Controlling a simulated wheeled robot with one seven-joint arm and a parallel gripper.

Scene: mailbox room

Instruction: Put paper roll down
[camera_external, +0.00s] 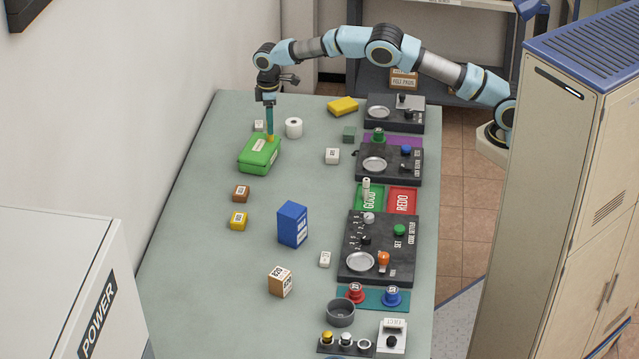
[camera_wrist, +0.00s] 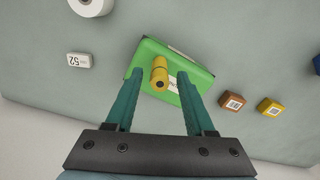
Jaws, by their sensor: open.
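The white paper roll (camera_external: 293,127) stands upright on the table, its hole facing up. In the wrist view the roll (camera_wrist: 92,5) is cut off at the top edge. My gripper (camera_external: 270,135) points down over a green box (camera_external: 259,156), left of the roll and apart from it. In the wrist view my gripper (camera_wrist: 159,73) has its two teal fingers spread wide, one on each side of a yellow cylinder (camera_wrist: 159,72) on top of the green box. I cannot tell whether a finger touches the box.
A small white block (camera_wrist: 79,60) marked 52 lies beside the green box. Brown (camera_external: 241,193) and yellow (camera_external: 239,221) cubes and a blue box (camera_external: 292,224) stand nearer the camera. Black control panels (camera_external: 389,163) line the table's right side. The table's left side has bare room.

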